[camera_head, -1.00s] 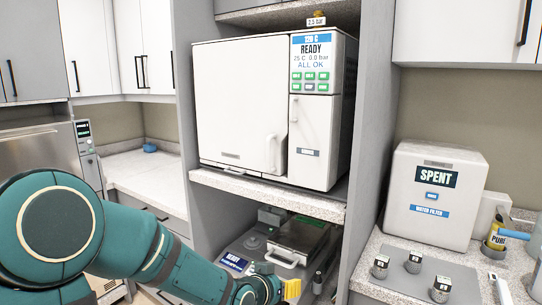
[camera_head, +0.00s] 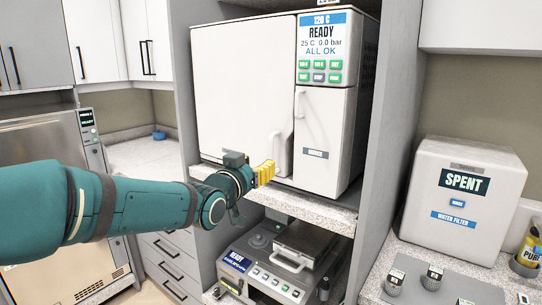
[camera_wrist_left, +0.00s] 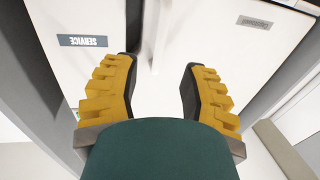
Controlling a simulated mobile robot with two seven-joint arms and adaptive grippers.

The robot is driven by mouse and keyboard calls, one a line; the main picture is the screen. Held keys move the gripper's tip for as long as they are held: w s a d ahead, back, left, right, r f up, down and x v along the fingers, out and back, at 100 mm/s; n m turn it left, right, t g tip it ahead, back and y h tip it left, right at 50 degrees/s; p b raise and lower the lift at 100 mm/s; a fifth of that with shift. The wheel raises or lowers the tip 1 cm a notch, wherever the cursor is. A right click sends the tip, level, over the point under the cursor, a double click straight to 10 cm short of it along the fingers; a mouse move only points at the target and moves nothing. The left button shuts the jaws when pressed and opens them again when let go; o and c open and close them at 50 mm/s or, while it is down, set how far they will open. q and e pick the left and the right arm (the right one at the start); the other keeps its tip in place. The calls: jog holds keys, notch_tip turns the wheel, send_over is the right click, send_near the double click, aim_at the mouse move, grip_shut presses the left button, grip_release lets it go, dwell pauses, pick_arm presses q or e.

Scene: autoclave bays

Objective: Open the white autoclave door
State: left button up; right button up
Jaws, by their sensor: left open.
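The white autoclave (camera_head: 325,130) stands on a shelf in the bay. Its large white door (camera_head: 240,95) is shut, with a vertical handle (camera_head: 283,152) low near its right edge. The display reads READY, 25 C, 0.0 bar, ALL OK. My left gripper (camera_head: 267,172) is in front of the lower part of the door, below and left of the handle. In the left wrist view the yellow fingers (camera_wrist_left: 155,85) are apart with nothing clearly held between them; the white front and a SERVICE label (camera_wrist_left: 82,41) show beyond. My right gripper is not in view.
The granite-look shelf edge (camera_head: 310,214) runs just under the autoclave. A SPENT water filter box (camera_head: 462,205) stands on the right counter. A steel autoclave (camera_head: 45,150) is at left.

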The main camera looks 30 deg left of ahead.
aim_at(270, 156)
pick_arm(q)
jog(key=w, duration=0.5)
jog(key=w+a, duration=0.1)
jog(key=w, duration=0.2)
jog(key=shift+w, duration=0.2)
jog(key=shift+o, duration=0.3)
grip_shut()
